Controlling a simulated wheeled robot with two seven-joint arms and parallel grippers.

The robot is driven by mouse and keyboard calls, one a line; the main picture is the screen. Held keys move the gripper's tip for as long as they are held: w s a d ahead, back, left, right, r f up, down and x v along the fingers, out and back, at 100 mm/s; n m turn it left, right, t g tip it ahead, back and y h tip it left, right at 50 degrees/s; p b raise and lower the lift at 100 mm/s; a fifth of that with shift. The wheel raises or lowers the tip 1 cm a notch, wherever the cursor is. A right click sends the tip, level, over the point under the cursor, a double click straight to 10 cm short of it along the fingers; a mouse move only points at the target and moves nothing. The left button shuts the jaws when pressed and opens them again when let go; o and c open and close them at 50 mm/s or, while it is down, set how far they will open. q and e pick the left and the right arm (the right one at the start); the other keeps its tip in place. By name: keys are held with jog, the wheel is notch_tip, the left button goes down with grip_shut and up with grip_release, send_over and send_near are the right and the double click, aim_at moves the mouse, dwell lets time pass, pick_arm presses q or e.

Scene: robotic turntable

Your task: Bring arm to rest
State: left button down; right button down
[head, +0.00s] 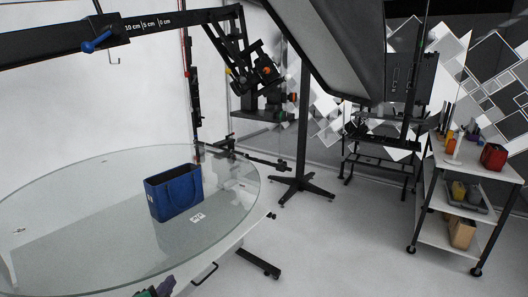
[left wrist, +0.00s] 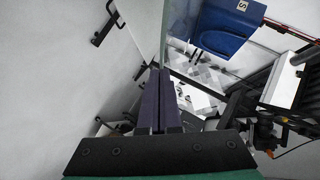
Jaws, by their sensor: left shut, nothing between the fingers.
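My left gripper (head: 164,286) shows only in part at the bottom edge of the head view, below the near rim of the round glass turntable (head: 60,255). In the left wrist view its two dark purple fingers (left wrist: 160,75) lie together, shut with nothing between them. A blue bag (head: 174,197) stands upright on the glass, apart from the gripper. The bag also shows in the left wrist view (left wrist: 226,32) at upper right. My right gripper is not in view.
A black boom (head: 160,20) with a camera rig (head: 262,75) hangs over the turntable. A large softbox (head: 335,50) stands behind on a black stand (head: 300,185). A shelf cart (head: 470,165) with several small items is at right. The floor between is clear.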

pick_arm(q)
jog(key=s+f+n+g+h, duration=0.1)
jog(key=s+f+n+g, duration=0.95)
jog(key=s+f, duration=0.9)
jog(key=f, duration=1)
jog(key=s+f, duration=0.2)
jog(key=f, duration=0.9)
jog(key=s+a+f, duration=0.1)
jog(key=s+f, duration=0.5)
jog(key=s, duration=0.1)
jog(key=s+a+f+g, duration=0.1)
jog(key=s+a+f, duration=0.1)
jog(key=s+f, duration=0.4)
jog(key=shift+s+a, duration=0.25)
jog(key=shift+s, duration=0.9)
